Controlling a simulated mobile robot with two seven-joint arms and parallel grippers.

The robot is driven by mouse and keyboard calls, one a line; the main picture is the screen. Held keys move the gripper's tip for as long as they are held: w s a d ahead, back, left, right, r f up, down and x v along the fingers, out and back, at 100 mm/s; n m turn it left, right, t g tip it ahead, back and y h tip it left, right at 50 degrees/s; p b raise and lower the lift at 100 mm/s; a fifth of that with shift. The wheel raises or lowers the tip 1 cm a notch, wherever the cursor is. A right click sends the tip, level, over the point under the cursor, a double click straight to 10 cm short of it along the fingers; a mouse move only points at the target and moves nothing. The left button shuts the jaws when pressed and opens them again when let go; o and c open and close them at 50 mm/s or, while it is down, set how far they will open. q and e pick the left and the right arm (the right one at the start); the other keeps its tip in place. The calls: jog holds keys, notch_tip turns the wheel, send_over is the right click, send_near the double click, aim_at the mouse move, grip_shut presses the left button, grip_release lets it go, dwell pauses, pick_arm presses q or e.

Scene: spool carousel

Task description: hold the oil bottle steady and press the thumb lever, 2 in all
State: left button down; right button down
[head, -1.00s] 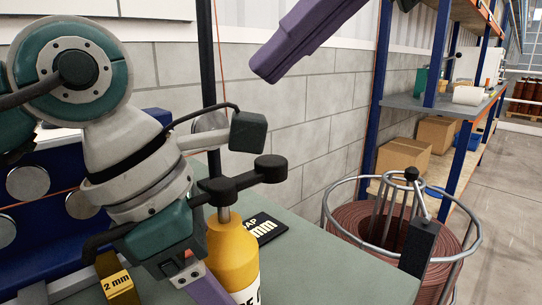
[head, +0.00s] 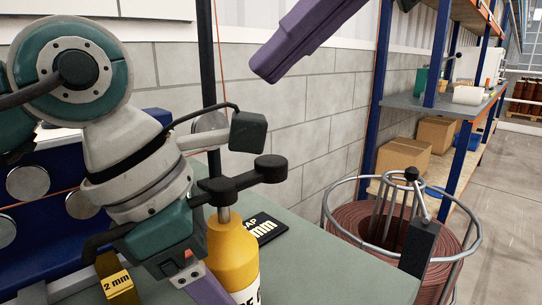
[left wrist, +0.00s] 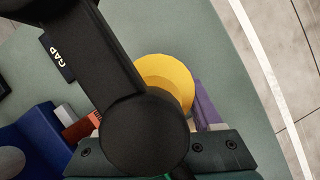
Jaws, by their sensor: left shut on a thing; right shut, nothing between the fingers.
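The yellow oil bottle (head: 232,250) stands upright on the green bench top, its lower part cut off by the frame edge. Its black thumb lever (head: 270,168) sticks out to the right above the neck. In the left wrist view, the lever (left wrist: 145,130) covers much of the bottle (left wrist: 168,78). My left gripper (head: 207,288) is shut on the bottle, with a purple finger against its side; a finger also shows in the left wrist view (left wrist: 207,108). My right gripper (head: 265,72) is shut and empty, high above the lever and apart from it.
A black gap card (head: 262,226) lies behind the bottle. A yellow 2 mm block (head: 118,286) is at the lower left. A wire spool in a metal cage (head: 350,240) stands right of the bench (head: 340,270). A blue-post shelf (head: 405,103) holds boxes behind. The bench right of the bottle is clear.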

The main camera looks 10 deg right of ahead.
aim_at(285, 163)
notch_tip(285, 163, up, 4)
jog(key=shift+f, duration=0.1)
jog(key=shift+f, duration=0.1)
dwell(0.3)
jog(key=shift+f, duration=4.25)
jog(key=shift+f, duration=0.1)
jog(key=shift+f, duration=0.35)
